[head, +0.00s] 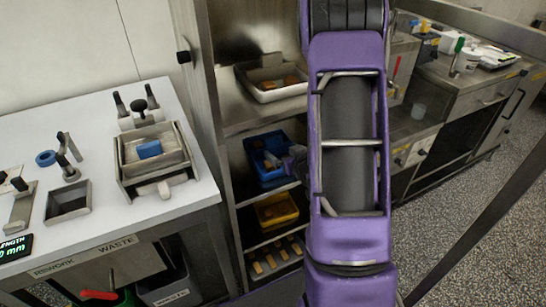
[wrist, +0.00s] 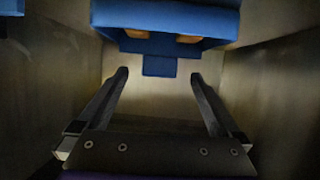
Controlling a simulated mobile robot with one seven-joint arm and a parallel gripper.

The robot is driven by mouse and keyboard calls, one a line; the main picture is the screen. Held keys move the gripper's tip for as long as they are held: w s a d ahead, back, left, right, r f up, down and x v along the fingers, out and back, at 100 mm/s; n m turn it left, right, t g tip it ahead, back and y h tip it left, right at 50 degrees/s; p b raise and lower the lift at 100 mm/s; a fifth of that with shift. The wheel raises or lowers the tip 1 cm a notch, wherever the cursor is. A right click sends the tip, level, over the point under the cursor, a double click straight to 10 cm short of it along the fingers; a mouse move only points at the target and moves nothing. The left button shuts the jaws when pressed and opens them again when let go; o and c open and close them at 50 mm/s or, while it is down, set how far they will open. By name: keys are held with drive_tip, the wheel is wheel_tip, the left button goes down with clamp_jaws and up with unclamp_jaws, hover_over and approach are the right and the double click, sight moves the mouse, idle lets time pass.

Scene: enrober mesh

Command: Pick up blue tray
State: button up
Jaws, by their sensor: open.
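The blue tray (head: 268,176) sits on a middle shelf of the open steel cabinet, with orange-brown pieces in it. In the wrist view the blue tray (wrist: 165,18) fills the top edge, with a small blue tab (wrist: 159,66) below its near side. My gripper (wrist: 159,75) is open and empty, its two dark fingers pointing toward the tray. The tab appears between the fingertips in the picture; I cannot tell how far ahead it lies. In the head view my purple arm hides the right part of the cabinet and most of my gripper.
A pale tray (head: 270,94) is on the shelf above, and a yellow tray (head: 276,212) is below. Cabinet walls (wrist: 275,85) stand close on both sides of my gripper. A white workbench (head: 100,215) with fixtures is at left.

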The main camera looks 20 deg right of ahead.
sight(274, 143)
drive_tip(key=x, duration=0.5)
drive_tip(key=r+x, duration=0.1)
drive_tip(key=x, duration=0.2)
drive_tip(key=shift+w+f, duration=0.1)
drive_tip(key=shift+w, duration=0.1)
clamp_jaws()
